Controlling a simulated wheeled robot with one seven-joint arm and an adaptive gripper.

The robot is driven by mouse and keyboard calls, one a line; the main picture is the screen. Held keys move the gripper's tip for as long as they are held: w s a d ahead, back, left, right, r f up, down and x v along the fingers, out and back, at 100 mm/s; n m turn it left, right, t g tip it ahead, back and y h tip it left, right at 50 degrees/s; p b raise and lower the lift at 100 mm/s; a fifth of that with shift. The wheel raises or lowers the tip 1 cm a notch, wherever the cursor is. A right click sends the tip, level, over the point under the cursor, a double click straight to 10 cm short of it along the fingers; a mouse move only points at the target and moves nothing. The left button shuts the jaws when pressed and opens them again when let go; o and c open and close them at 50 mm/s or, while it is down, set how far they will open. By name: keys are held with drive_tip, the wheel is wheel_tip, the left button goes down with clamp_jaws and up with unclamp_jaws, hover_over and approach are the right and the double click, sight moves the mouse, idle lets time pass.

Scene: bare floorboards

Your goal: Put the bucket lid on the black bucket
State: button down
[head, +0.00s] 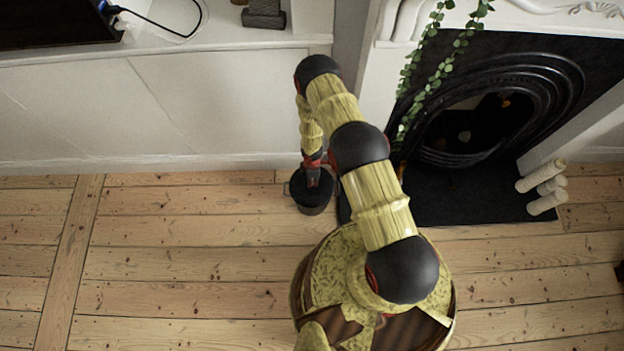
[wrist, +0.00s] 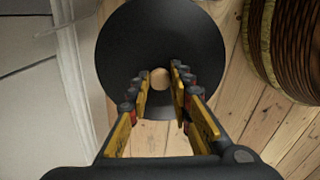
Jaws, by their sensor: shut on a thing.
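The bucket lid (wrist: 130,40) is a dark round disc with a pale round knob (wrist: 161,78) at its centre. My gripper (wrist: 160,76) is shut on this knob, a finger on each side of it. In the head view my gripper (head: 312,174) points down at the black bucket (head: 314,208), which stands upright on the floorboards near the white wall. The lid is over the bucket's top there. I cannot tell whether it rests on the rim or is slightly above it. The lid hides the bucket in the wrist view.
A black fireplace (head: 470,130) with a dark hearth (head: 465,200) is right of the bucket. White rolls (head: 545,188) lie at the hearth's right end. A leafy vine (head: 432,60) hangs at the mantel. The floorboards (head: 180,255) at the left are clear.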

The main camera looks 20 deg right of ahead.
drive_tip(key=shift+f+b, duration=0.45)
drive_tip(key=shift+f, duration=0.15)
drive_tip(key=c, duration=1.5)
unclamp_jaws()
drive_tip(key=shift+c, duration=0.2)
drive_tip(key=shift+r+p, duration=2.7)
drive_tip(key=shift+r, duration=0.85)
